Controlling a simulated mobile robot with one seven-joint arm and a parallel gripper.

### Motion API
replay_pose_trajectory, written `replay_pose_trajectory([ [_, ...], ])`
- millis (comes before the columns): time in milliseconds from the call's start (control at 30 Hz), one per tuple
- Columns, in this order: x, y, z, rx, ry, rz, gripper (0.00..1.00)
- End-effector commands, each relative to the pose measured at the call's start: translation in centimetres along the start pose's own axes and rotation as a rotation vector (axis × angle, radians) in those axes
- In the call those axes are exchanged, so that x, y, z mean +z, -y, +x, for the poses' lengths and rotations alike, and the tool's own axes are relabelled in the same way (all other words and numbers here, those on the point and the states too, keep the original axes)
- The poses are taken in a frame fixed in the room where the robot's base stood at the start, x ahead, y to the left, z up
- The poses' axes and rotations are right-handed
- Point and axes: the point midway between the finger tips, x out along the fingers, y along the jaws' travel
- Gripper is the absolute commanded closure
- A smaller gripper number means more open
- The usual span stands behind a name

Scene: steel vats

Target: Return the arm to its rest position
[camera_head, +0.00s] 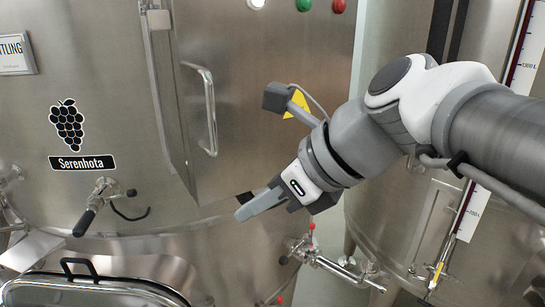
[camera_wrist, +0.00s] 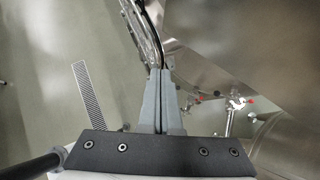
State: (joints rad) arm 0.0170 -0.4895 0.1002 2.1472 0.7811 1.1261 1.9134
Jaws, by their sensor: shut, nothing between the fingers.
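My gripper (camera_head: 247,208) reaches in from the right in the head view, in front of the steel vat. Its grey fingers point down and to the left and hold nothing. In the wrist view my gripper (camera_wrist: 161,72) shows both fingers pressed together along their length. The fingers appear apart from the vat's door handle (camera_head: 208,110), which is above and to the left of them.
A steel vat (camera_head: 110,120) with a Serenhota label (camera_head: 82,163) fills the left. Valves (camera_head: 320,255) with red tips sit below my gripper. A lidded container (camera_head: 85,290) stands at the lower left. Another vat (camera_head: 395,225) stands at the right.

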Motion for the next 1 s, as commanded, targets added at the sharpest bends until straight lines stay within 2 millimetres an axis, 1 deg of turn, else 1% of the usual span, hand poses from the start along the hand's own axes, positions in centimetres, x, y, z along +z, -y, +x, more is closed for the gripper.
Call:
replay_pose_trajectory([
  [33, 0.1, -0.4, -1.3, -0.006, 0.004, -0.003, 1.00],
  [100, 0.2, -1.0, -2.8, -0.006, 0.003, -0.002, 1.00],
  [200, 0.3, -1.7, -4.6, -0.004, 0.002, -0.001, 1.00],
  [300, 0.4, -2.2, -6.0, -0.003, 0.002, 0.000, 1.00],
  [433, 0.4, -2.6, -7.0, -0.002, 0.000, -0.002, 1.00],
  [567, -0.4, -2.5, -6.9, -0.014, -0.019, -0.058, 1.00],
  [667, -2.3, -1.9, -6.1, -0.040, -0.063, -0.189, 1.00],
  [767, -4.9, -1.1, -5.1, -0.069, -0.133, -0.387, 1.00],
  [1000, -11.6, 0.8, -3.2, -0.072, -0.341, -0.924, 1.00],
])
